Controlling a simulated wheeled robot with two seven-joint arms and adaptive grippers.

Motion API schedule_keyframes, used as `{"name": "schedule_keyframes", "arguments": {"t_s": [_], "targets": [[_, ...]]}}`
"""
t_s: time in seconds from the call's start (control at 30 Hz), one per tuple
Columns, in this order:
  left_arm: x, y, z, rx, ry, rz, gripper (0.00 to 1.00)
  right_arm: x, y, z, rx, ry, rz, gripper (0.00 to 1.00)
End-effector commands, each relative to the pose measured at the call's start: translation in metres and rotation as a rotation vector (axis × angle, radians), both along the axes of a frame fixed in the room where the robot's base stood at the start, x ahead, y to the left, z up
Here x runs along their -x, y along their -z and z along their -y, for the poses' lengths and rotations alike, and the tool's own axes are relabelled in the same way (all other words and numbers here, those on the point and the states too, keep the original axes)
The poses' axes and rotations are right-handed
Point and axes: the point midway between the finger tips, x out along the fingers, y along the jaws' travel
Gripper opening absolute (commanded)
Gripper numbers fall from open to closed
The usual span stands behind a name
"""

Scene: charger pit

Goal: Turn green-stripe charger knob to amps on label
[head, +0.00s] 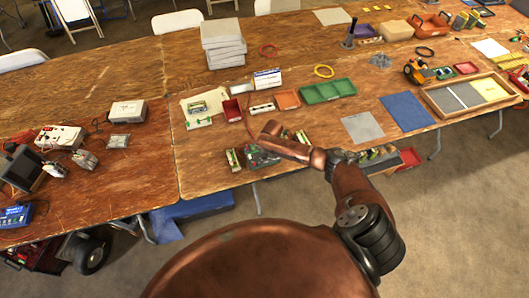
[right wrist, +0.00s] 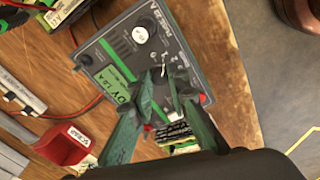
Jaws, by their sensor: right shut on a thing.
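The green-stripe charger (right wrist: 150,60) is a dark grey box lying below my right gripper in the right wrist view. My right gripper (right wrist: 170,80) is shut over the charger's panel. The part between its fingertips is mostly hidden, so I cannot tell which control it is. In the head view the charger (head: 262,157) is partly covered by my right arm. My left gripper is out of view.
A white box (head: 127,111) is on the left table. The front edge is close.

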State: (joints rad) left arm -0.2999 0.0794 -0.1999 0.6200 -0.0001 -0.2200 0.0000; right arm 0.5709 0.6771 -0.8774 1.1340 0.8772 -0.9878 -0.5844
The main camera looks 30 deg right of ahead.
Motion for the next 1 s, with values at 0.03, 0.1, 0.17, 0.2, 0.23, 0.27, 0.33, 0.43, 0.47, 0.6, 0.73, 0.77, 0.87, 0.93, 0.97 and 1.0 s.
{"name": "schedule_keyframes", "arguments": {"t_s": [0.03,0.1,0.17,0.2,0.23,0.27,0.33,0.43,0.47,0.6,0.73,0.77,0.87,0.93,0.97,1.0], "targets": [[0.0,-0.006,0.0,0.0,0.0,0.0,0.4,0.001,-0.001,-0.001,-0.009,0.046,0.0,0.0],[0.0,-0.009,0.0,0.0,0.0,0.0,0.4,0.001,-0.001,-0.001,-0.021,0.11,0.002,0.0],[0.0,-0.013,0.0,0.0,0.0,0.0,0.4,0.001,-0.001,-0.001,-0.031,0.167,0.004,0.0],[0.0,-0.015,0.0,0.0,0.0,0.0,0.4,0.001,-0.002,-0.001,-0.038,0.204,0.006,0.0],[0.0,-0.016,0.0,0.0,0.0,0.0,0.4,0.001,-0.002,-0.001,-0.043,0.232,0.007,0.0],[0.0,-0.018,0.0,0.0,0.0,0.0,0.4,0.001,-0.001,-0.001,-0.048,0.26,0.008,0.0],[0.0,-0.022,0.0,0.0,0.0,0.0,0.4,0.002,-0.001,-0.001,-0.06,0.326,0.01,0.0],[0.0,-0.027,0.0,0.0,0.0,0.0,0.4,0.002,-0.001,-0.001,-0.076,0.42,0.013,0.0],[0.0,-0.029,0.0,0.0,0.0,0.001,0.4,0.001,-0.001,-0.001,-0.081,0.447,0.015,0.0],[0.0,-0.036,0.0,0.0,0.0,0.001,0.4,0.002,-0.001,-0.002,-0.106,0.578,0.02,0.0],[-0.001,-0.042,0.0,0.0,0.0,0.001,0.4,0.002,-0.001,-0.002,-0.127,0.7,0.024,0.0],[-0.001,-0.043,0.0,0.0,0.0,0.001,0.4,0.002,-0.001,-0.002,-0.132,0.728,0.025,0.0],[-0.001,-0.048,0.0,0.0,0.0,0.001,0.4,0.002,-0.001,-0.003,-0.149,0.822,0.028,0.0],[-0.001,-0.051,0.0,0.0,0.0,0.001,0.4,0.002,0.0,-0.002,-0.159,0.886,0.031,0.0],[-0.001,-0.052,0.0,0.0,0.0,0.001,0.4,0.002,0.0,-0.003,-0.166,0.914,0.032,0.0],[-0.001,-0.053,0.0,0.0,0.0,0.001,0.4,0.002,0.0,-0.002,-0.17,0.95,0.034,0.0]]}}
